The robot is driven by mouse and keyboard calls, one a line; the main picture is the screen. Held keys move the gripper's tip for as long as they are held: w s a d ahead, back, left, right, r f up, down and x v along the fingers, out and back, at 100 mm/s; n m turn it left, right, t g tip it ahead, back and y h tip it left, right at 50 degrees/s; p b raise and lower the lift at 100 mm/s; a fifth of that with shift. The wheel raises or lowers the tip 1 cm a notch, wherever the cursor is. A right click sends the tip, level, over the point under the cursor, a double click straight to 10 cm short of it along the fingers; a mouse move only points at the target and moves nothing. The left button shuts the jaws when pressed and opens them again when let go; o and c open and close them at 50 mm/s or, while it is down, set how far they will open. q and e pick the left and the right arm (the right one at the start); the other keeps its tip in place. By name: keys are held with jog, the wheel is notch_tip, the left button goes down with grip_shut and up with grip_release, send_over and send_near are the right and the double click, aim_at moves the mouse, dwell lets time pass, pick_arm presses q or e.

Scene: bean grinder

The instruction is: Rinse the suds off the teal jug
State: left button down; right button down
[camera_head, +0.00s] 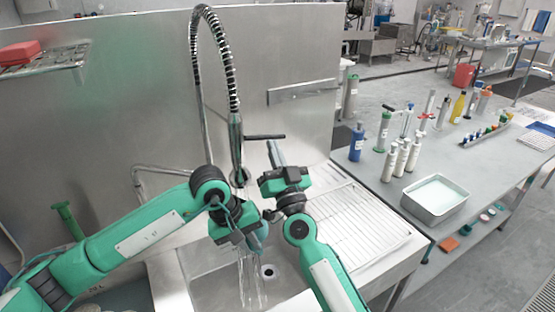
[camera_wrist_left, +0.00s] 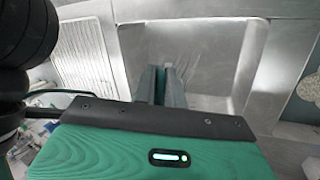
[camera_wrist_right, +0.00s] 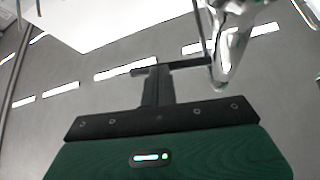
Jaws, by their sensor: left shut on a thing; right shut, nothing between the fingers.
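My left gripper (camera_head: 256,238) is shut beneath the tap, over the sink (camera_head: 215,287). A teal piece at its fingers looks like part of the teal jug (camera_head: 260,240); the gripper hides most of it, and suds cannot be made out. The left wrist view shows the closed fingers (camera_wrist_left: 161,84) over the basin, with no clear jug shape. Water (camera_head: 252,280) runs down past this gripper into the sink. My right gripper (camera_head: 271,146) is shut and empty, its tips at the black lever (camera_head: 264,137) beside the spray head (camera_head: 236,145). The lever also shows in the right wrist view (camera_wrist_right: 170,66).
A ribbed drainboard (camera_head: 365,228) lies right of the sink. On the side table stand a metal tray (camera_head: 434,199) of pale liquid, white bottles (camera_head: 401,160) and a blue bottle (camera_head: 356,143). A wire shelf (camera_head: 45,62) with a red block hangs at the upper left.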

jog(key=shift+r, duration=0.1)
jog(key=shift+w+r+n+y, duration=0.2)
jog(key=shift+r+n+y, duration=0.25)
jog(key=shift+n, duration=0.25)
jog(key=d+v, duration=0.1)
jog(key=v, duration=1.3)
jog(key=w+a+r+n+y, duration=0.2)
jog(key=w+a+r, duration=0.3)
jog(key=w+r, duration=0.4)
jog(key=shift+w+a+r, duration=0.3)
